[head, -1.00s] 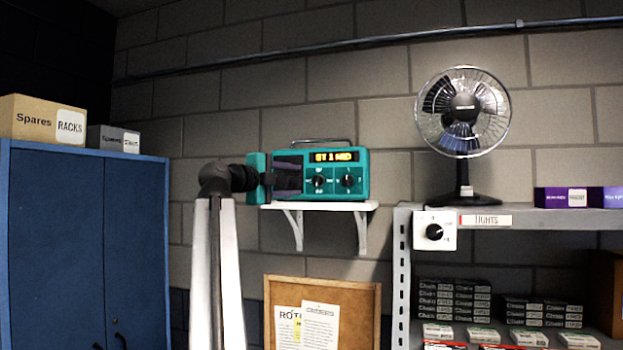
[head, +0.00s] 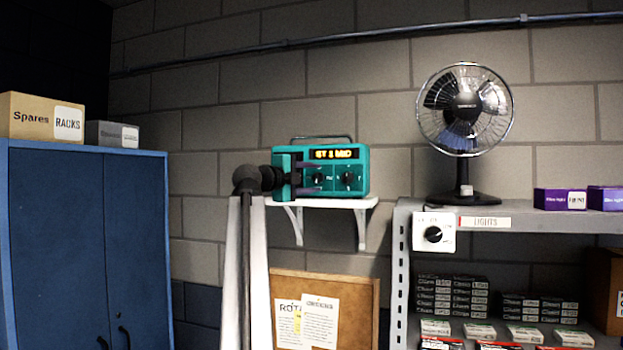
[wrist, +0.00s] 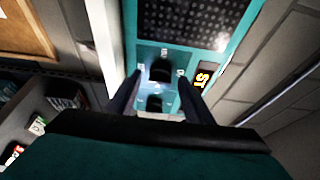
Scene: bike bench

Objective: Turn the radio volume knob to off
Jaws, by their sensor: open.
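The teal radio (head: 361,163) stands on a small white wall shelf (head: 340,203). Its lit display (head: 334,154) is above two dark knobs, the left knob (head: 318,180) and the right knob (head: 348,178). The small knob labels are too blurred to read. My gripper (head: 308,178) is open in front of the radio's left half, its fingers one above the other beside the left knob. In the wrist view the left knob (wrist: 162,73) shows between the tips of my gripper (wrist: 160,77). The right knob (wrist: 155,103) lies lower between the fingers. I cannot tell whether the fingers touch either knob.
A desk fan (head: 464,110) stands on a metal rack (head: 400,260) at right, with a white dial box (head: 434,232) at its edge. A corkboard (head: 340,325) hangs below the shelf. A blue cabinet (head: 60,240) with boxes is at left. The wall right of the radio is clear.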

